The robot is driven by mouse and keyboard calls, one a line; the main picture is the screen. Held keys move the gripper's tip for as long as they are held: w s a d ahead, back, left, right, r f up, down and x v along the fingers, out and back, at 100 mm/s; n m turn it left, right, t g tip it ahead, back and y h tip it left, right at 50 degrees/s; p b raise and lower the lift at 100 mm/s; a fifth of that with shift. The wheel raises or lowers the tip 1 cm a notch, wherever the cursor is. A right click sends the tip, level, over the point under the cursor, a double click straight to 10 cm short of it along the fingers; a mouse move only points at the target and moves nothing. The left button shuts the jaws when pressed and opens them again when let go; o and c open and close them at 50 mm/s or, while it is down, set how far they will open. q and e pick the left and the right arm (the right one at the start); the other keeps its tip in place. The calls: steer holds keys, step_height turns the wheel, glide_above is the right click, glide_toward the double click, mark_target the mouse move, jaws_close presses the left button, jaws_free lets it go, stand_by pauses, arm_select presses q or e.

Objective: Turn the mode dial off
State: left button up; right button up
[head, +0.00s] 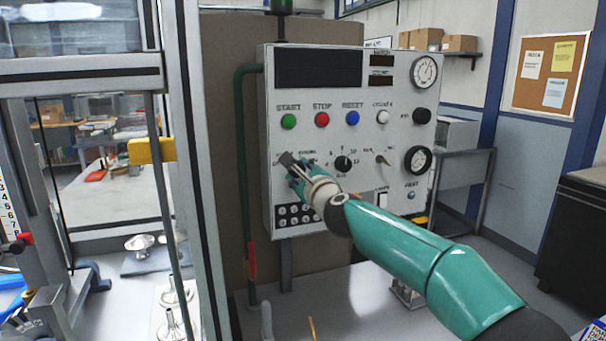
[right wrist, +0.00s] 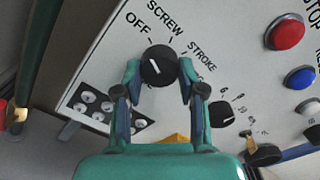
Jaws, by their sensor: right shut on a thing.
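The mode dial (right wrist: 160,62) is a round black knob with a short white mark, on the light control panel (right wrist: 100,75). The labels OFF, SCREW and STROKE are printed around it. The white mark is slanted on the knob's left part; I cannot tell for sure which label it points to. My right gripper (right wrist: 159,70) has one finger on each side of the knob and is shut on it. In the head view my right gripper (head: 290,162) is at the panel's left side and hides the dial. My left gripper is not in view.
To the dial's right are a smaller black knob (head: 343,163) and a lever switch (head: 383,160). Above are green (head: 289,121), red (head: 322,119) and blue (head: 352,117) buttons. Small round keys (right wrist: 92,103) are below the dial. A metal frame post (head: 190,200) stands left.

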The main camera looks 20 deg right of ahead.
stand_by(0.3)
steer(key=o, duration=1.1)
steer(key=shift+a, duration=0.1)
steer(key=shift+o, duration=0.2)
steer(key=shift+s, duration=0.15)
steer(key=s, duration=1.1)
steer(key=shift+s+d, duration=0.25)
steer(key=shift+s, duration=0.1)
